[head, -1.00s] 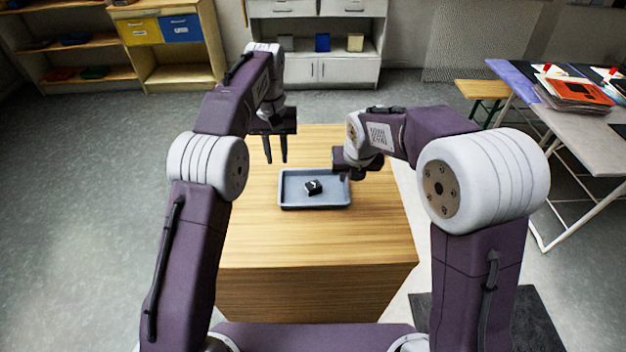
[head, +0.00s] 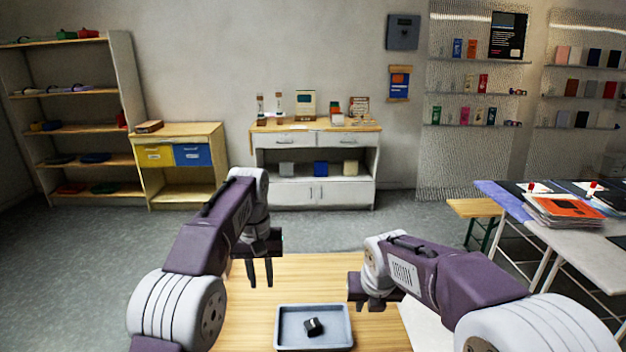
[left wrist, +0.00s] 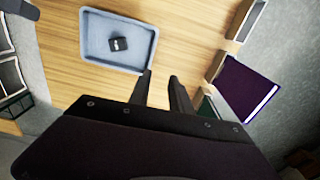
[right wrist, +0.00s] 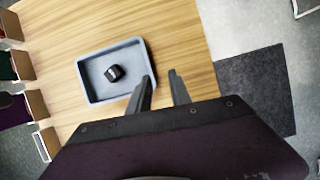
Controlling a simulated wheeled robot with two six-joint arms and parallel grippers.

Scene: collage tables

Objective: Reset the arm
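My left arm reaches over the wooden table (head: 248,322). Its gripper (head: 261,284) is open and empty, pointing down behind and left of the grey-blue tray (head: 343,346). My right gripper (head: 372,304) hangs over the table behind and right of the tray. In the right wrist view its fingers (right wrist: 160,74) are apart with nothing between them. The left wrist view also shows the left fingers (left wrist: 161,74) apart and empty. A small black block (head: 313,327) with a white mark lies in the tray, clear of both grippers.
A white cabinet (head: 313,193) and a wooden shelf unit (head: 130,110) stand along the back wall. A table with papers and books (head: 575,210) is at the right, with a small bench (head: 475,208) beside it. Grey floor is open between the table and cabinets.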

